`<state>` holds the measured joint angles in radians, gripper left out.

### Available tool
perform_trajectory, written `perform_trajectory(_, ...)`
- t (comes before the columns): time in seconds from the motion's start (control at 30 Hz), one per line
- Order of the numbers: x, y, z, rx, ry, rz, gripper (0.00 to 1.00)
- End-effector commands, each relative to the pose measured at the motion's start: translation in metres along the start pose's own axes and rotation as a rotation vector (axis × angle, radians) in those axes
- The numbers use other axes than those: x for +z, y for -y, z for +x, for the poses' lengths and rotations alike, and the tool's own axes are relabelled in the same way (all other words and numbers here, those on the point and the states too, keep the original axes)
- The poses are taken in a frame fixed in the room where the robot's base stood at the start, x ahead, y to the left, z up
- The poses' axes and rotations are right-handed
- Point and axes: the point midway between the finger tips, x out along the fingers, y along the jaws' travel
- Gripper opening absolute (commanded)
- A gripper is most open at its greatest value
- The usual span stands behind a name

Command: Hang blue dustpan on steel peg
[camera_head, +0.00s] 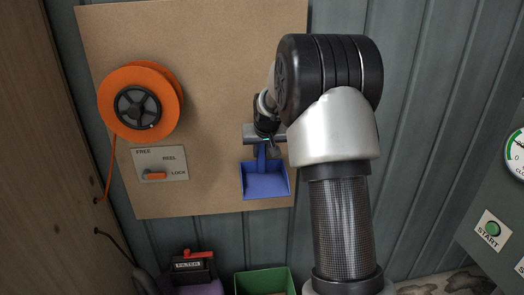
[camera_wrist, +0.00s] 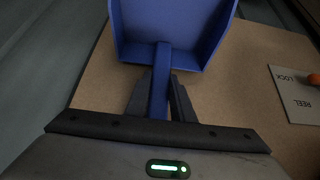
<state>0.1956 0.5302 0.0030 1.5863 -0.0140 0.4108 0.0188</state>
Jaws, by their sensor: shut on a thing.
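The blue dustpan (camera_head: 265,182) hangs pan-down in front of the tan board in the head view. In the wrist view the dustpan (camera_wrist: 172,28) fills the top, with its handle running down between the two dark fingers. My gripper (camera_head: 262,150) is shut on the handle, and the gripper (camera_wrist: 160,85) has one finger on each side of it. A small grey knob-like shape shows right of the handle in the head view; I cannot tell whether it is the steel peg. Whether the dustpan touches the board is unclear.
The tan board (camera_head: 220,60) carries an orange reel (camera_head: 141,101) and a FREE/LOCK lever plate (camera_head: 160,164) to the left. Below are a green bin (camera_head: 264,281) and a black FILTER box (camera_head: 192,267). A START button panel (camera_head: 492,230) stands at right.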

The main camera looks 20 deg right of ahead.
Motion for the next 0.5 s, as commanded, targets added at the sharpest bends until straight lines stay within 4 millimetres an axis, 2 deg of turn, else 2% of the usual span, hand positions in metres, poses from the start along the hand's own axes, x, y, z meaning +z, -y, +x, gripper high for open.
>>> perform_trajectory(0.03,0.0040,0.0001,0.0061,0.000,0.006,0.000,0.00)
perform_trajectory(0.07,0.0040,0.0001,0.0061,0.000,0.006,0.000,0.25)
perform_trajectory(0.17,0.0041,0.0001,0.0061,0.000,0.006,0.000,0.42)
perform_trajectory(0.5,0.0046,0.0001,0.0043,0.000,0.007,0.000,0.43)
